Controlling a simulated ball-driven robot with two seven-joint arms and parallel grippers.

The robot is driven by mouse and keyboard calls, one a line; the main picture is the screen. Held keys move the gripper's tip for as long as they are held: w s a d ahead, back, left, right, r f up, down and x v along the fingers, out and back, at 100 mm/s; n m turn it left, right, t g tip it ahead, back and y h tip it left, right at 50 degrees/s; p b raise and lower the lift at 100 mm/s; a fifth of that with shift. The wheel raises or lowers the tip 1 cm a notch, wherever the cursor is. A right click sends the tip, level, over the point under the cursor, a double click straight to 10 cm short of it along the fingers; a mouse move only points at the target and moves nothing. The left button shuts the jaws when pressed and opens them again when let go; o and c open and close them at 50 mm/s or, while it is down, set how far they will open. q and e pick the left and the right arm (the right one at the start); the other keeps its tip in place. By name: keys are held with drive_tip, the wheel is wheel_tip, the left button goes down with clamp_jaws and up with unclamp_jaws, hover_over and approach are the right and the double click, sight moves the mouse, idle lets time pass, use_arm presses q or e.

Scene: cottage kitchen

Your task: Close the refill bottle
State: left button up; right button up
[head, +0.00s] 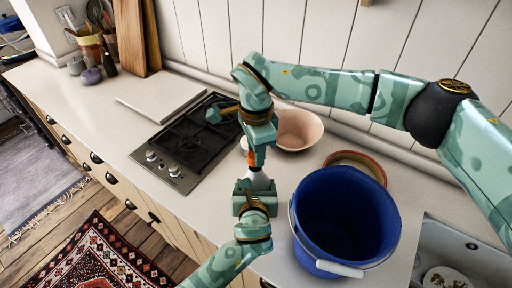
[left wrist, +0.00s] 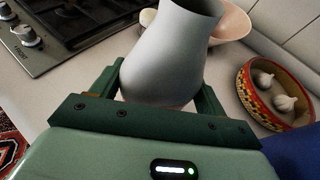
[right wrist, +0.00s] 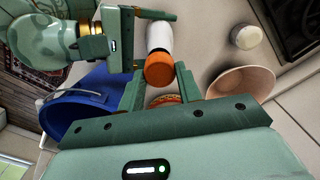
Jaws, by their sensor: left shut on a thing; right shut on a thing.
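The refill bottle (head: 260,182) is a white bottle on the counter side of my arms, with an orange cap (right wrist: 160,70) at its top end. My left gripper (head: 256,192) is shut around the bottle's body, which fills the left wrist view (left wrist: 170,60) between the fingers. My right gripper (head: 257,158) comes from above and is shut on the orange cap, one finger on each side in the right wrist view (right wrist: 160,82). I cannot tell how tightly the cap sits.
A blue bucket (head: 312,210) stands close to the right. A pinkish bowl (head: 302,130) and a red-patterned bowl with garlic (left wrist: 248,90) are behind. A small white round thing (right wrist: 246,36) stands near the pink bowl. The hob (head: 172,172) is left; the counter beyond (head: 85,95) is mostly clear.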

drive_tip(key=shift+f, duration=0.7)
drive_tip(key=shift+f, duration=0.55)
